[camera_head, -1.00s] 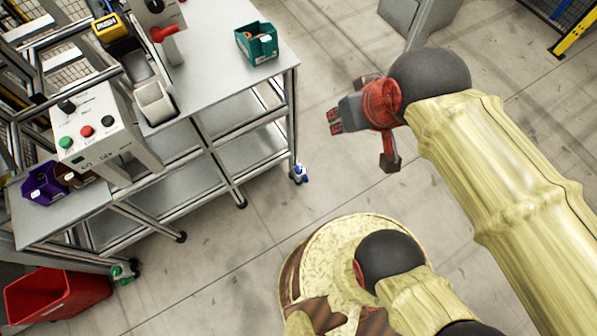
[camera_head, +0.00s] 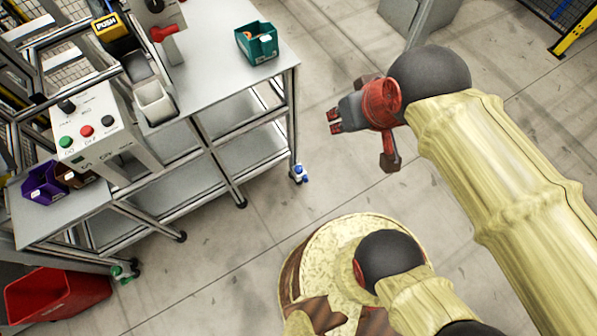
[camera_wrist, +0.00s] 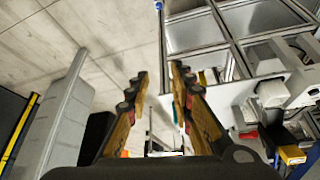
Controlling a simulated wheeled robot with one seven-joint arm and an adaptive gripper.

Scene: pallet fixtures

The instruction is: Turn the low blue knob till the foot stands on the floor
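The low blue knob (camera_head: 304,179) is small and sits at the bottom of the near right leg of the grey workbench. The foot (camera_head: 297,171) beside it is too small to tell whether it touches the floor. A blue spot, likely the same knob, shows at the top edge of the wrist view (camera_wrist: 159,5). My gripper (camera_head: 335,121) is in the air to the right of that leg, apart from it and higher than the knob. Its two fingers stand apart with nothing between them, as the wrist view also shows (camera_wrist: 160,75).
A lower leg has a green-knobbed foot (camera_head: 121,271). A red bin (camera_head: 57,295) stands on the floor at lower left. The floor (camera_head: 255,205) right of the bench is clear.

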